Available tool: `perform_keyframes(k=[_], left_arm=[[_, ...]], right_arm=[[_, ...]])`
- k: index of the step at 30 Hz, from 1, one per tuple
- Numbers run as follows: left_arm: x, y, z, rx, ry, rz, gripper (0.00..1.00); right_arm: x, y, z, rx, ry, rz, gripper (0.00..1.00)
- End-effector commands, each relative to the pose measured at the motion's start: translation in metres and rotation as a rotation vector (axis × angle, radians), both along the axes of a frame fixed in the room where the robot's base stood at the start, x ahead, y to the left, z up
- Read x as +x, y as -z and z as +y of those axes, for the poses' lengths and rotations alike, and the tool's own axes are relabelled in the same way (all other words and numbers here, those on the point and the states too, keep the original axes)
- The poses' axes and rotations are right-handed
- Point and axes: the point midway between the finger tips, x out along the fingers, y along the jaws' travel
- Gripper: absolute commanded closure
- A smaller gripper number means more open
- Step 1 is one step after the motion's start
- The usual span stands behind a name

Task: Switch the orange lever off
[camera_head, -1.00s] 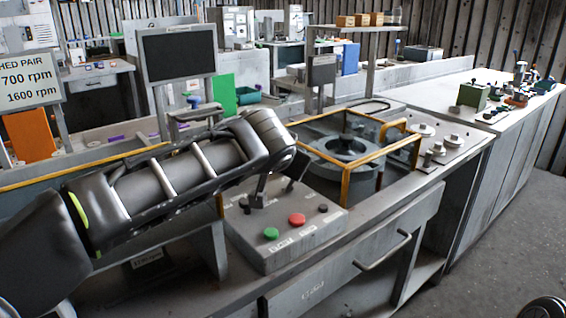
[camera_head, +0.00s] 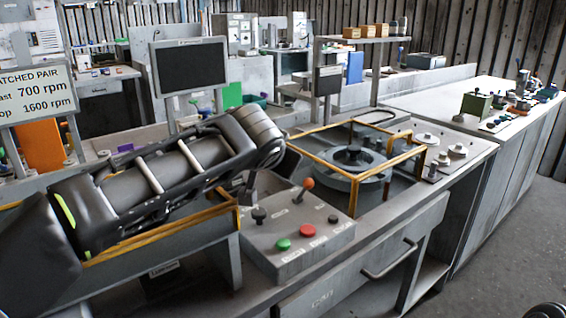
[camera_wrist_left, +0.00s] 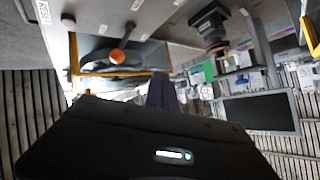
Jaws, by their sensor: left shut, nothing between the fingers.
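The orange lever (camera_head: 308,184) is a ball knob on a short stalk at the back of the grey control box (camera_head: 290,262). Its stalk leans slightly to the right in the head view. In the left wrist view the orange knob (camera_wrist_left: 117,56) shows above and left of the dark fingers (camera_wrist_left: 163,90). My left gripper (camera_head: 247,192) is shut and empty, left of the lever and apart from it, over the box's back left edge. The forearm partly hides it. My right gripper is not in view.
The box also carries a black knob (camera_head: 258,215), a green button (camera_head: 283,244), a red button (camera_head: 307,231) and a small black button (camera_head: 333,219). A yellow frame (camera_head: 352,190) surrounds the blower housing (camera_head: 352,165) behind it. A dark screen (camera_head: 189,66) stands at back left.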

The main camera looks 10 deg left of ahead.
Motion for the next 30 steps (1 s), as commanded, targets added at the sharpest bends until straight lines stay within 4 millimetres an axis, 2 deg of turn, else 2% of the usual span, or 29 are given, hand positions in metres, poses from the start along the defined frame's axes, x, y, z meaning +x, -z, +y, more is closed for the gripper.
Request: perform_keyframes(k=[1,6,12,18,30], left_arm=[[-0.012,-0.007,-0.004,-0.002,0.007,-0.008,1.0],[-0.045,-0.024,-0.008,-0.002,0.005,-0.007,1.0],[-0.074,-0.039,-0.012,-0.002,0.006,-0.006,1.0],[-0.084,-0.043,-0.013,-0.001,0.004,-0.004,1.0],[-0.084,-0.043,-0.013,0.0,0.004,-0.004,1.0]], right_arm=[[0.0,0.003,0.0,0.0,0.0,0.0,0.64],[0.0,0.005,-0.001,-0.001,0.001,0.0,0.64],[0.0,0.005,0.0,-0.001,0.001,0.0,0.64],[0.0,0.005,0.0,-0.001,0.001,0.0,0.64],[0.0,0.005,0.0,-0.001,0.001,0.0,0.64]])
